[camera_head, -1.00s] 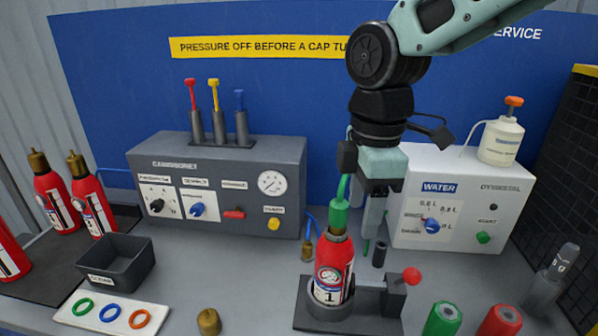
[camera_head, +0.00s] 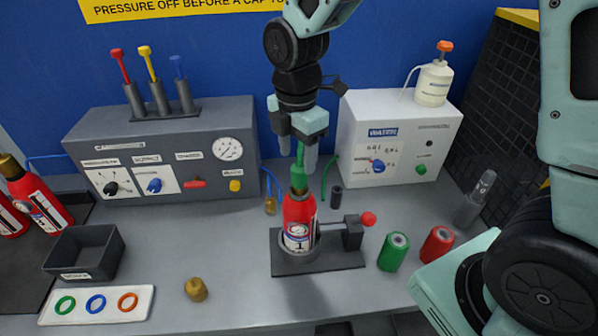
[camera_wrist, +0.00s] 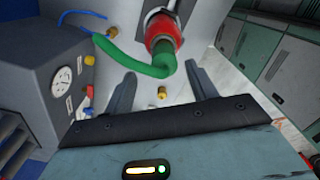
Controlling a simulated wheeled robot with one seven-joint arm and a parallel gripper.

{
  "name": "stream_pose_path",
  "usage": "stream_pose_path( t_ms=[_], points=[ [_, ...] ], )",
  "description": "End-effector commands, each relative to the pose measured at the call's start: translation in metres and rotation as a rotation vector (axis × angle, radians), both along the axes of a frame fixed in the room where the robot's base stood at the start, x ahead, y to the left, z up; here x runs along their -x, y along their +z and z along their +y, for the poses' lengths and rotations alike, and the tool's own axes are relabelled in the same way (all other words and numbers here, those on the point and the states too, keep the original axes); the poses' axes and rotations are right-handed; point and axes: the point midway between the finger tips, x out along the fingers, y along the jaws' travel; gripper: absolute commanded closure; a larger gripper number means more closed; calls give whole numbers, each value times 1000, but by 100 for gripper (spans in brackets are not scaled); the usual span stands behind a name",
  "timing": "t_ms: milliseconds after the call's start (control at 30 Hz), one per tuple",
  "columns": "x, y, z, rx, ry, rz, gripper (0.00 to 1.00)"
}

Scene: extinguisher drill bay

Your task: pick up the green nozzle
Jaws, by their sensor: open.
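The green nozzle (camera_head: 299,178) sits upright on the neck of a red extinguisher marked 1 (camera_head: 298,225), with a thin green tube rising from its top. The extinguisher stands in a dark clamp base (camera_head: 345,261) on the bench. My gripper (camera_head: 298,153) is open, pointing down just above the nozzle, with the tube showing between its fingers. In the wrist view, the green nozzle (camera_wrist: 142,63) bends away from the extinguisher, near the gap between the open fingers (camera_wrist: 160,72). I cannot tell whether either finger touches it.
A grey control box (camera_head: 165,150) stands left behind, and a white water box (camera_head: 405,145) right behind. A red-knobbed lever (camera_head: 368,219), green can (camera_head: 393,251) and red can (camera_head: 437,244) stand right. A brass cap (camera_head: 196,289) and grey bin (camera_head: 85,253) are left.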

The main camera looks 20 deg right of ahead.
Motion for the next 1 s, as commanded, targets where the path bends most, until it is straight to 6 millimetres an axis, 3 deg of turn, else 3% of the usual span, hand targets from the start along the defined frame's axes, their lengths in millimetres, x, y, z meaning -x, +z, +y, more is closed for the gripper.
stream_pose_path(
  t_ms=[267,600,900,1000],
  points=[
    [3,-18,-1,1,1,4,43],
    [7,-59,-2,1,1,3,43],
    [6,-63,-2,0,1,-1,43],
    [6,-63,-2,0,1,-1,71]
  ],
)
